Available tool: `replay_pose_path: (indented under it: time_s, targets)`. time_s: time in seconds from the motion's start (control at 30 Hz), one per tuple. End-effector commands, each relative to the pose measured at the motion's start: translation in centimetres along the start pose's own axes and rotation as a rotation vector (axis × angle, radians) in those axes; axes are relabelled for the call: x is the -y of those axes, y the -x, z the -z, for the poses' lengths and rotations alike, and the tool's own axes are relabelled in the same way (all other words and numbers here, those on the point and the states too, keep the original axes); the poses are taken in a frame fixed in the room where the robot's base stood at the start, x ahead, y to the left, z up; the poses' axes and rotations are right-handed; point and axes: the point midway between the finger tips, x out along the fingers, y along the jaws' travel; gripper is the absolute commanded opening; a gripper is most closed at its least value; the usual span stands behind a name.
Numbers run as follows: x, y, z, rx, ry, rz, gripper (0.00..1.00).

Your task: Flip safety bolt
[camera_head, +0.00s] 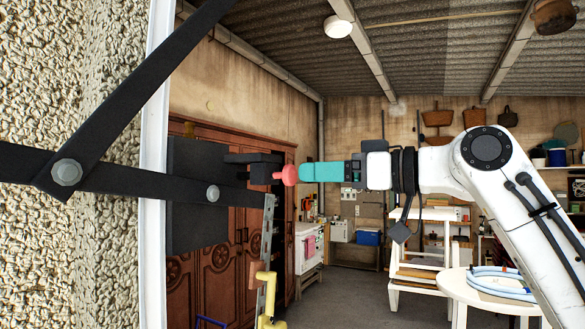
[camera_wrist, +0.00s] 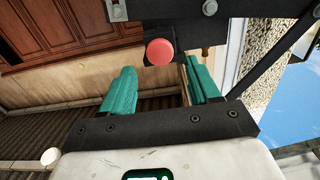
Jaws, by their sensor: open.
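The safety bolt shows a red-pink knob (camera_head: 287,175) at the right end of a black mount (camera_head: 255,168). The knob also shows in the wrist view (camera_wrist: 160,52), ahead of and between the two teal fingers. My gripper (camera_head: 300,173) points left, with its fingertips at or very near the knob in the head view; I cannot tell whether they touch it. In the wrist view my gripper (camera_wrist: 155,75) is open, with a wide gap and nothing held. The black plate (camera_head: 197,195) carrying the mount stands at the end of a black bar (camera_head: 125,180).
A diagonal black bar (camera_head: 130,85) and a rough stone wall (camera_head: 50,100) fill the left. A wooden wardrobe (camera_head: 215,240) stands behind the plate. A metal bar with a yellow handle (camera_head: 266,285) is below the knob. A white round table (camera_head: 490,290) is at right.

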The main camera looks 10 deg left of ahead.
Motion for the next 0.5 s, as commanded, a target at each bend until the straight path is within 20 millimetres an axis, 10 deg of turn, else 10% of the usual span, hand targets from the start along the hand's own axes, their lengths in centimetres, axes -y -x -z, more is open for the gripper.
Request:
replay_pose_path:
  time_s: [0.5]
  targets:
    - [0.0,-6.5,0.1,0.001,0.001,-0.001,0.61]
